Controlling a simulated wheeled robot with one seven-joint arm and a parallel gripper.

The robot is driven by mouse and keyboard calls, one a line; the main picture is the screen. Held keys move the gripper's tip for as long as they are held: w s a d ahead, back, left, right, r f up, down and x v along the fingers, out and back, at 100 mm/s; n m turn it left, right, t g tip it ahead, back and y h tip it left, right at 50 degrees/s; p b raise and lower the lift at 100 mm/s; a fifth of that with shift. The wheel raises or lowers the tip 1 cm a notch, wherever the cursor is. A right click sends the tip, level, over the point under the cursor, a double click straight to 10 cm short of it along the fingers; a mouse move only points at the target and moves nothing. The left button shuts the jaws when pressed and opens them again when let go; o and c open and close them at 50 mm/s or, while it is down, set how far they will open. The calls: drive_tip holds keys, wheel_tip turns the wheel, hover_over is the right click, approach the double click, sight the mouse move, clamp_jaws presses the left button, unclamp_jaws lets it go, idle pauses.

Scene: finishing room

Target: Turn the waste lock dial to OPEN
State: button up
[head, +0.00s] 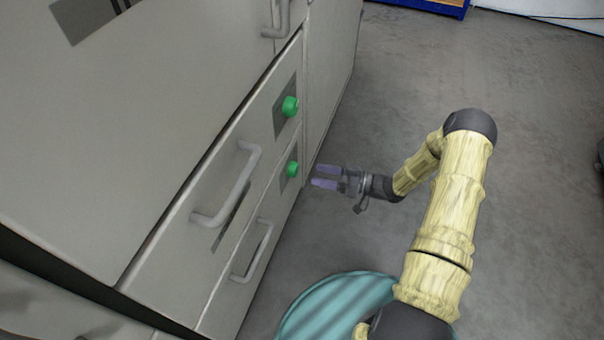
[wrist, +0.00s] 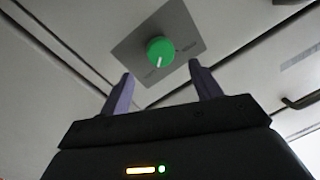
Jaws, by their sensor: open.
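Two green dials sit on grey plates at the right end of two drawer fronts: an upper dial (head: 289,107) and a lower dial (head: 292,169). I cannot read which one is the waste lock. My gripper (head: 316,176) is open and empty, pointing at the cabinet just right of the lower dial and apart from it. In the wrist view a green dial (wrist: 160,50) shows just beyond and between my fingertips (wrist: 161,75), untouched. Its white pointer line aims down toward a small label on its plate (wrist: 185,24); the lettering is too small to read.
The upper drawer has a handle (head: 238,188) and the lower drawer has another (head: 256,252), both left of the dials. A further handle (head: 276,18) is above. Grey floor (head: 520,200) to the right is clear. A blue-framed item (head: 435,6) stands far back.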

sight(297, 171)
drive_tip(key=b+x, duration=0.2)
drive_tip(key=x, duration=0.3)
drive_tip(key=shift+a+f, duration=0.15)
drive_tip(key=shift+a, duration=0.2)
drive_tip(key=shift+w+a, duration=0.2)
drive_tip(key=shift+a, duration=0.3)
drive_tip(key=shift+c, duration=0.2)
drive_tip(key=c, duration=0.9)
